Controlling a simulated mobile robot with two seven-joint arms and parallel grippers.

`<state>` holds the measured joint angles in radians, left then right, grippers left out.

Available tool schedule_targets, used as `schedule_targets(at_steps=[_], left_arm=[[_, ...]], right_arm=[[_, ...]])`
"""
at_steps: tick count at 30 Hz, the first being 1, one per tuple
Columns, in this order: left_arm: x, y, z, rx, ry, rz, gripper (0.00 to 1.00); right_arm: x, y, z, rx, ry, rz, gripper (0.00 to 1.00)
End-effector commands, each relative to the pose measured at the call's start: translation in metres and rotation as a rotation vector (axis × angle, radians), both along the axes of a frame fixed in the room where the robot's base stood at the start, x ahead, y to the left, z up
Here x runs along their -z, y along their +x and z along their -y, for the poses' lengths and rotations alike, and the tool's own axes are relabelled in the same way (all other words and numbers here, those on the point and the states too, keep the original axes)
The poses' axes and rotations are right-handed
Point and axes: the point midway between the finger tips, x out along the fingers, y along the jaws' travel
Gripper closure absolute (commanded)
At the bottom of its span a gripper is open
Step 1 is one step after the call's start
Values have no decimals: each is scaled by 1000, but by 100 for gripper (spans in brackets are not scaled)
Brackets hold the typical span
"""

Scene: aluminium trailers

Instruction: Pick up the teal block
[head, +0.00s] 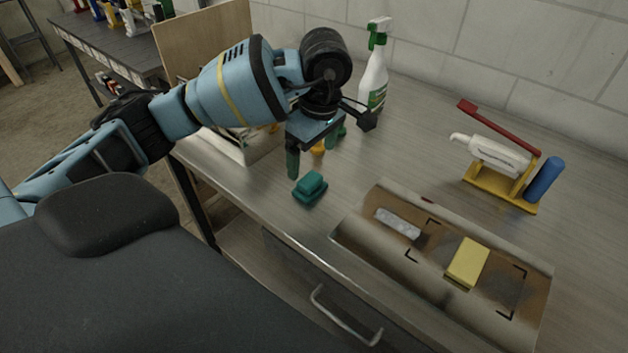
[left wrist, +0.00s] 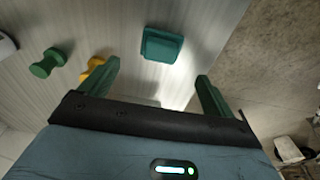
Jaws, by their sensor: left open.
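The teal block (head: 310,187) lies on the metal workbench (head: 400,120), close to its front edge. It also shows in the left wrist view (left wrist: 162,45), ahead of the fingers and between their lines. My left gripper (head: 315,152) is open and empty, above the bench and just behind the block in the head view. Its two green fingers (left wrist: 152,82) stand wide apart in the left wrist view and do not touch the block. My right gripper is in neither view.
A green knob-like piece (left wrist: 47,62) and a yellow one (left wrist: 92,68) stand near the gripper. A spray bottle (head: 374,70) stands behind. Bare bench surrounds the teal block.

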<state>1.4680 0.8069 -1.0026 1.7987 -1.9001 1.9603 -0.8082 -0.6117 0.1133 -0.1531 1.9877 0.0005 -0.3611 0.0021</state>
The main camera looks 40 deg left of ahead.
Motion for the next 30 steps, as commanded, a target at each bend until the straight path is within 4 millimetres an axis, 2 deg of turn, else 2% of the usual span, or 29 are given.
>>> schedule_targets(at_steps=[3, 7, 14, 24, 30], left_arm=[[10, 0, -1, -1, -1, -2, 11], [23, 0, -2, 0, -2, -2, 11], [31, -1, -3, 0, -1, -2, 11], [73, -2, -7, 0, -2, -2, 11], [77, -2, -7, 1, -2, 0, 11]], right_arm=[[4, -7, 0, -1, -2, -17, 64], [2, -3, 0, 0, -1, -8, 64], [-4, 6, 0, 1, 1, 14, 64], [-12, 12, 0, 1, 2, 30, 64], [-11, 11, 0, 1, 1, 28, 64]])
